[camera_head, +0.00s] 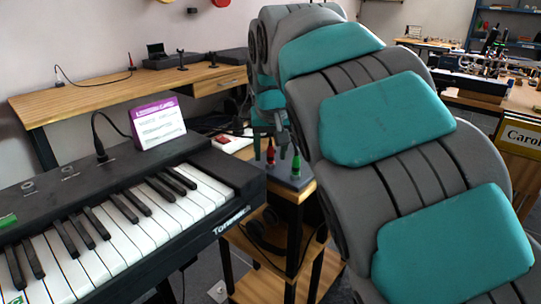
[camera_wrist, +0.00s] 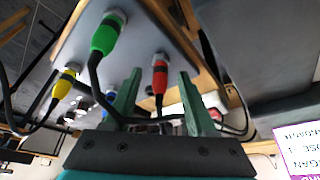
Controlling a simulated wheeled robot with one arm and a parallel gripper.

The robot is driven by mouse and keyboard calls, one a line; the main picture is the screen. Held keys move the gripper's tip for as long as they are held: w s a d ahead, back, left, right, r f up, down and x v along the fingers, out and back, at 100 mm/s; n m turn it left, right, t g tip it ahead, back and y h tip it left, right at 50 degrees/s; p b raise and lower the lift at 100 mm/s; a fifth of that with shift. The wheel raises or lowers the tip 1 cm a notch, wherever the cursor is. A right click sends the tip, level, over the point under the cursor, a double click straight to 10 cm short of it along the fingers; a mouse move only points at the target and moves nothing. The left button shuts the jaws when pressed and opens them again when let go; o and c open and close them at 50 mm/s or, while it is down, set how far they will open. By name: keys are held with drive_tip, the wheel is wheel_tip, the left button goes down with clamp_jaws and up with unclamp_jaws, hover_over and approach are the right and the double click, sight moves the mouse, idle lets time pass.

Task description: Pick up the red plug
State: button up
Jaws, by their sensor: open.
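The red plug (camera_wrist: 160,76) sits in a grey panel (camera_wrist: 140,25) in the wrist view, with a dark cable running from it. My gripper (camera_wrist: 160,73) is open, its two green fingers on either side of the plug in the picture. I cannot tell whether the plug is fully between the fingers in depth; no contact shows.
A green plug (camera_wrist: 105,36), a yellow plug (camera_wrist: 63,82) and a blue plug (camera_wrist: 110,97) with cables are close by. A keyboard (camera_head: 245,184) stands left of the panel, with a purple-edged card (camera_head: 158,122) on it.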

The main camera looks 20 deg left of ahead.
clamp_jaws()
idle(0.4)
drive_tip(key=shift+r, duration=0.15)
